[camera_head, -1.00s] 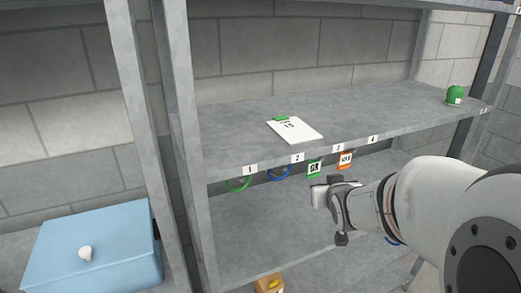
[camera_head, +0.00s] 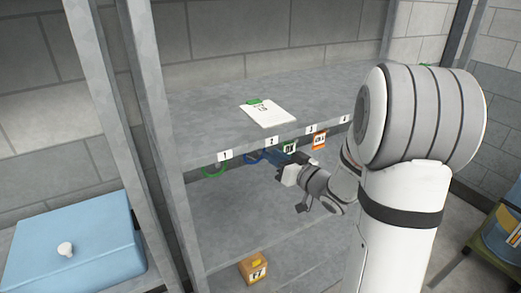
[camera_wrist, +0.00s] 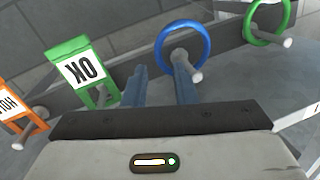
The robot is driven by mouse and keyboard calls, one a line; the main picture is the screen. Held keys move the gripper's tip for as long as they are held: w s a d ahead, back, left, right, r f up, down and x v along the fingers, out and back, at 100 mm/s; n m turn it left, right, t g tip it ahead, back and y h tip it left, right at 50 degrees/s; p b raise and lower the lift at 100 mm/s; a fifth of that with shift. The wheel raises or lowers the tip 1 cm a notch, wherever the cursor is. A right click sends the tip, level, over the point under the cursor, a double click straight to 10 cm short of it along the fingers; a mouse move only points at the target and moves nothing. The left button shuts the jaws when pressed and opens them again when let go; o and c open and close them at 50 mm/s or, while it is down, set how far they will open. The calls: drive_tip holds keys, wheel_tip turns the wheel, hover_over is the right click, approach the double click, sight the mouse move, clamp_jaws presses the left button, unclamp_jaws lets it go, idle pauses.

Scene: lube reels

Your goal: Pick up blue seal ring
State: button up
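The blue seal ring (camera_wrist: 202,38) hangs on a grey peg below the shelf edge under label 2. In the head view the blue ring (camera_head: 254,157) shows partly, just left of my gripper (camera_head: 276,157). In the wrist view my gripper (camera_wrist: 159,82) has its two blue fingers apart with nothing between them. The right finger is close to the ring's peg and the ring's lower edge; I cannot tell whether they touch. The left finger is in the gap between the ring and the green OK tag.
A green ring (camera_wrist: 268,20) hangs on the peg beside it. A green OK tag (camera_wrist: 82,70) and an orange tag (camera_wrist: 18,110) hang on the other side. A clipboard (camera_head: 268,113) lies on the shelf above. A small box (camera_head: 253,268) sits on the shelf below.

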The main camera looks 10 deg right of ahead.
drive_tip(key=x, duration=0.3)
drive_tip(key=shift+w+a+p, duration=0.1)
drive_tip(key=shift+w+p, duration=0.25)
drive_tip(key=shift+p, duration=0.05)
clamp_jaws()
